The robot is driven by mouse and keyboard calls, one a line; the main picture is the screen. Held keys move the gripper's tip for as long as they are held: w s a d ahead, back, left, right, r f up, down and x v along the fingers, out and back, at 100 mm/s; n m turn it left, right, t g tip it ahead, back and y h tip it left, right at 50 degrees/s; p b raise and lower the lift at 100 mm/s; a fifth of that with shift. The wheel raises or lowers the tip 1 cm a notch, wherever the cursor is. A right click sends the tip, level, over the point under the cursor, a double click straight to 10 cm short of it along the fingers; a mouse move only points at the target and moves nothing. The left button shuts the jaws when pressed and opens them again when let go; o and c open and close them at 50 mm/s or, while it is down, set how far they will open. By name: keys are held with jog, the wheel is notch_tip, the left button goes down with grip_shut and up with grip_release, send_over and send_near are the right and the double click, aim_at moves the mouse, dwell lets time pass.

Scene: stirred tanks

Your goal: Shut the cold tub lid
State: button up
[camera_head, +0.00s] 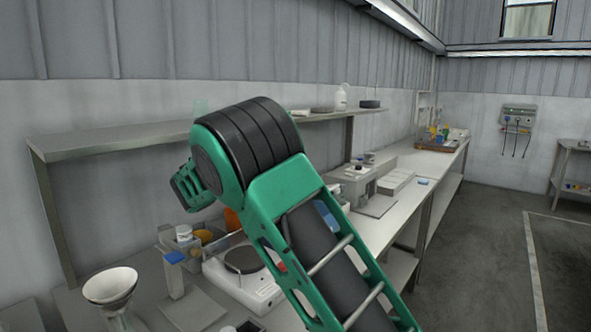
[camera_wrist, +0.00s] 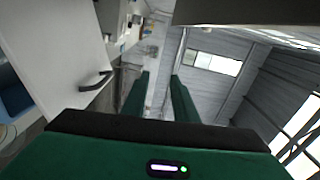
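In the wrist view, a pale flat panel (camera_wrist: 62,45) with a dark bar handle (camera_wrist: 95,81) fills the upper left. It looks like the cold tub lid, but I cannot be sure. A blue surface (camera_wrist: 12,92) shows at the far left edge, beside the panel; I cannot tell whether it is the tub's inside. My gripper (camera_wrist: 160,92) has its two green fingers apart with nothing between them, to the right of the handle and not touching it. In the head view my arm hides the middle, and no tub or lid is clearly visible.
In the head view, a long bench (camera_head: 398,192) runs along the wall with a hotplate stirrer (camera_head: 243,272) and a funnel (camera_head: 110,287) near me. A shelf (camera_head: 110,140) hangs above it. Open floor (camera_head: 480,265) lies to the right.

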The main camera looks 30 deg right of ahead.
jog(key=s+a+r, duration=0.2)
jog(key=a+r, duration=0.3)
jog(key=a, duration=0.3)
jog(key=shift+s, duration=0.35)
jog(key=shift+d, duration=0.1)
